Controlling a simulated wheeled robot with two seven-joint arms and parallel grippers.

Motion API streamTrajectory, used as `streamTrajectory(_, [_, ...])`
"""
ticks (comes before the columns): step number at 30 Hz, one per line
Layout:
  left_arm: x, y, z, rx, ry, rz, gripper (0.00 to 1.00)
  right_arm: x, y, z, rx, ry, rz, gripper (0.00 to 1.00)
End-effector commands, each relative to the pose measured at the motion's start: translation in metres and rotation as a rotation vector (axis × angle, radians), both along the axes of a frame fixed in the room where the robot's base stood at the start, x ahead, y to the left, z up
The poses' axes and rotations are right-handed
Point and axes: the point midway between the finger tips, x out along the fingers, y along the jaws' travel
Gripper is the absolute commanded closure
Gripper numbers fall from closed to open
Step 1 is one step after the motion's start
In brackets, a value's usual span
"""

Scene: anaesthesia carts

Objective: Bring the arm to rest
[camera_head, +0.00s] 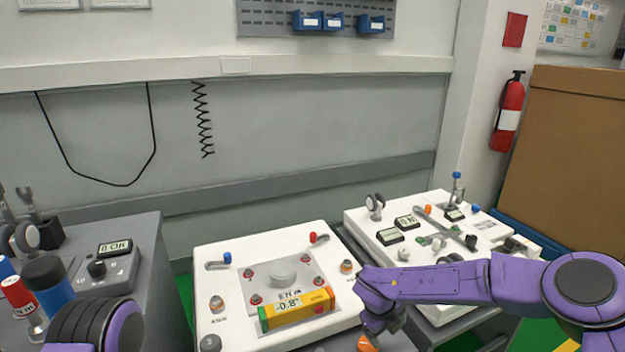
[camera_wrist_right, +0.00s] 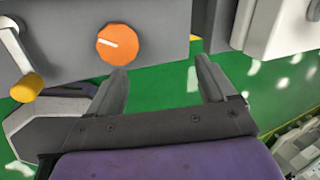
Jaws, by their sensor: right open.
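My right arm is purple and reaches in from the right in the head view, across the front of the right white cart. My right gripper (camera_head: 382,325) hangs at the right front corner of the middle white cart (camera_head: 215,258). In the right wrist view the right gripper (camera_wrist_right: 160,85) is open, with two dark fingers apart and nothing between them. An orange knob (camera_wrist_right: 118,44) on a grey panel is just beyond the left finger; I cannot tell whether they touch. Of my left arm only a purple and black part shows at the lower left; its gripper is out of view.
A yellow, green and red box (camera_head: 296,309) lies on the middle cart. The right white cart (camera_head: 360,222) carries displays and levers. A grey cart with bottles (camera_head: 48,274) stands at the left. Green floor (camera_wrist_right: 175,85) shows between the carts. A brown panel (camera_head: 575,165) stands at the right.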

Motion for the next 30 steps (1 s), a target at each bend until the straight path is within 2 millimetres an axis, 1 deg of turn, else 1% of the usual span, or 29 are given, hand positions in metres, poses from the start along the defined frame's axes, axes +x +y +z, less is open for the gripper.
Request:
streamTrajectory(1, [0.0,0.0,0.013,0.0,0.0,0.0,0.19,-0.025,-0.008,-0.019,-0.152,0.021,0.223,0.16])
streamTrajectory(2, [0.0,0.0,0.02,0.0,0.0,0.0,0.19,-0.039,-0.014,-0.029,-0.24,0.034,0.369,0.16])
streamTrajectory(3, [0.0,0.0,0.03,0.0,0.0,0.0,0.19,-0.062,-0.021,-0.043,-0.344,0.06,0.57,0.16])
streamTrajectory(5, [0.0,0.0,0.045,0.0,0.0,0.0,0.19,-0.104,-0.029,-0.059,-0.465,0.115,0.886,0.16])
streamTrajectory(6, [0.0,0.0,0.057,0.0,0.0,0.0,0.19,-0.14,-0.034,-0.067,-0.518,0.164,1.101,0.16])
streamTrajectory(7, [0.0,0.0,0.065,0.0,0.0,0.0,0.19,-0.167,-0.037,-0.071,-0.54,0.199,1.249,0.16])
streamTrajectory(8, [0.0,0.0,0.072,0.001,-0.001,0.0,0.19,-0.194,-0.042,-0.074,-0.549,0.235,1.382,0.16])
streamTrajectory(9, [0.0,0.0,0.08,0.001,-0.001,0.0,0.19,-0.228,-0.048,-0.074,-0.547,0.279,1.53,0.16])
streamTrajectory(11, [0.0,0.0,0.091,0.001,-0.001,0.0,0.19,-0.274,-0.058,-0.069,-0.524,0.342,1.706,0.16])
streamTrajectory(12, [0.0,0.0,0.098,0.0,0.0,0.0,0.19,-0.3,-0.066,-0.063,-0.501,0.383,1.79,0.16])
streamTrajectory(15, [0.0,0.0,0.111,0.0,0.0,0.0,0.19,-0.344,-0.087,-0.048,-0.463,0.476,1.9,0.16])
streamTrajectory(16, [0.0,0.0,0.114,0.0,0.0,0.0,0.19,-0.352,-0.093,-0.044,-0.459,0.502,1.907,0.16])
streamTrajectory(18, [0.0,0.0,0.122,0.0,0.0,0.0,0.19,-0.358,-0.102,-0.038,-0.464,0.536,1.922,0.16])
streamTrajectory(23, [0.0,0.0,0.119,0.0,0.0,0.0,0.19,-0.361,-0.1,-0.043,-0.457,0.537,1.922,0.16])
streamTrajectory(30, [0.0,0.0,0.118,0.0,0.0,0.0,0.19,-0.36,-0.1,-0.043,-0.458,0.535,1.92,0.16])
